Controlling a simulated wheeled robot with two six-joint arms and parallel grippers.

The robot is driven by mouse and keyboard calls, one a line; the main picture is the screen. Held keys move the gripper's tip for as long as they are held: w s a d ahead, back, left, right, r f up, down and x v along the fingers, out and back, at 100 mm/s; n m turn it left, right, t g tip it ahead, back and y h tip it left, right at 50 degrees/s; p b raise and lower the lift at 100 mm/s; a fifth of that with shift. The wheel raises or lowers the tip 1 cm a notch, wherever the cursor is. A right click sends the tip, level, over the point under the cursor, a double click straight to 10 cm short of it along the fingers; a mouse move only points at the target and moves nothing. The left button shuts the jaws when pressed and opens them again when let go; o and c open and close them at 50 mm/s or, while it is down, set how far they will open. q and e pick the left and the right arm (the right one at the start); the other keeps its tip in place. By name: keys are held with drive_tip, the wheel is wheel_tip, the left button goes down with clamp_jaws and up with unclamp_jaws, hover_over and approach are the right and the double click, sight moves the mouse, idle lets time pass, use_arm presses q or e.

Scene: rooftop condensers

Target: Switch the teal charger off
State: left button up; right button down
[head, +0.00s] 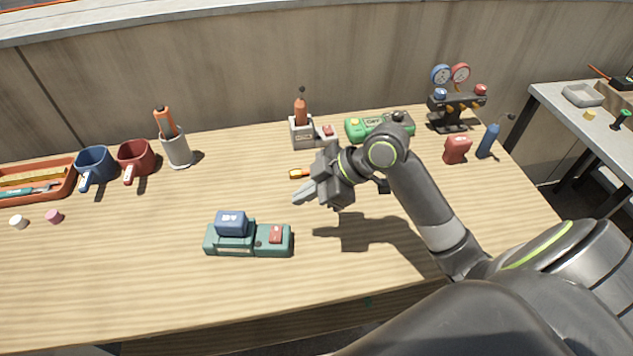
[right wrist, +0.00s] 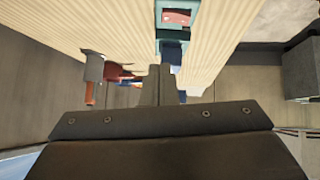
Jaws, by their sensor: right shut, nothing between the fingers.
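The teal charger (head: 245,246) lies on the wooden table in front, with a blue battery (head: 232,223) seated on its left part. A red rocker switch (head: 275,234) is on its right part; its position is too small to tell. My right gripper (head: 298,198) is above the table, up and to the right of the charger, shut and empty, apart from it. In the right wrist view the charger (right wrist: 174,32) with its red switch (right wrist: 177,17) is beyond the shut fingers (right wrist: 160,72). My left gripper is not in view.
A soldering-style stand (head: 303,133), a green device (head: 367,128) and a gauge manifold (head: 455,108) stand at the back. Blue (head: 96,166) and red (head: 136,160) mugs and an orange tray (head: 50,187) are at left. The table in front of the charger is clear.

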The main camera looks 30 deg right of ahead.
drive_tip(key=shift+w+v, duration=0.1)
drive_tip(key=shift+v, duration=0.75)
drive_tip(key=shift+w+v, duration=0.15)
drive_tip(key=shift+v, duration=0.65)
drive_tip(key=shift+s+d, duration=0.1)
